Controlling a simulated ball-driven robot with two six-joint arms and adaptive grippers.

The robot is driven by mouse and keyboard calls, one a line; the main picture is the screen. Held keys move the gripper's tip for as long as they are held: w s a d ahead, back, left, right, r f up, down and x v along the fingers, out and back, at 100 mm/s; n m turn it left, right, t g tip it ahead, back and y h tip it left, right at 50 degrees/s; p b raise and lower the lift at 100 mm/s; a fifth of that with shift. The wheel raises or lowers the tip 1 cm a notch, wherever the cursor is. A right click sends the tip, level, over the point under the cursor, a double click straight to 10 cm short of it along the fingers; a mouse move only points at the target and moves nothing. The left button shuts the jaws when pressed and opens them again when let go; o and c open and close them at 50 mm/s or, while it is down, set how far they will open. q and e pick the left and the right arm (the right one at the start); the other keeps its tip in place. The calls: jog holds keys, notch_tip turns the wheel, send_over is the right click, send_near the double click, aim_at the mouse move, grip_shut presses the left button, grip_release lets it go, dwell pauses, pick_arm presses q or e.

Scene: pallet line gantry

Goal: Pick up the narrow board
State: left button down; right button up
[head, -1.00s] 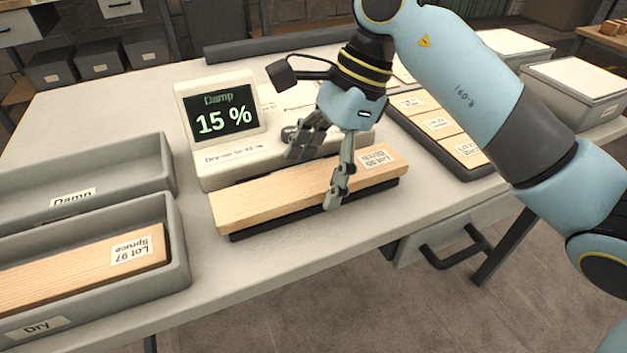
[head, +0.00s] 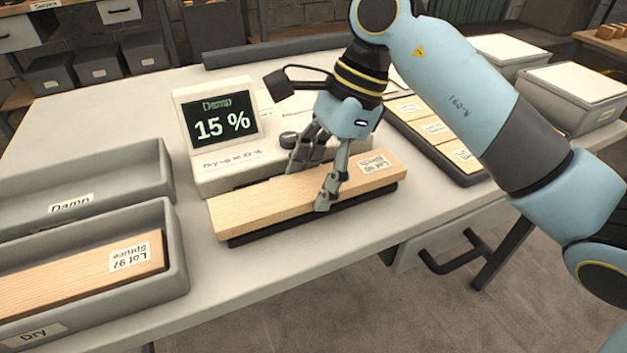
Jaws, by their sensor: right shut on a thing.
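The narrow board (head: 255,205) is pale wood with a white label near its right end, whose upside-down text is hard to read. It lies level over a black rest (head: 270,233) in front of the meter. My right gripper (head: 311,186) reaches down from above and is shut across the board's middle. One finger is on the near long side; the other finger's tip is hidden behind the board. I cannot tell whether the board touches the rest. My left gripper is not in view.
The meter (head: 222,125) reads "Damp 15 %" right behind the board. A Dry tray (head: 180,262) holding a Lot 97 Spruce board (head: 80,275) and an empty-looking Damp tray (head: 168,165) stand left. A dark tray with labelled boards (head: 478,177) lies right. Lidded grey boxes stand further right.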

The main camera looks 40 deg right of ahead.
aim_at(300, 186)
jog(key=shift+r, duration=0.15)
notch_tip(300, 186, up, 4)
jog(key=shift+w, duration=0.1)
jog(key=s+d+r+p, duration=0.1)
jog(key=s+r+p, duration=0.1)
jog(key=s, duration=0.3)
jog(key=s+d+r+p, duration=0.1)
jog(key=s+r+p, duration=0.1)
jog(key=s+r, duration=0.2)
jog(key=s, duration=0.2)
jog(key=shift+s+r, duration=0.3)
jog(key=shift+r, duration=0.1)
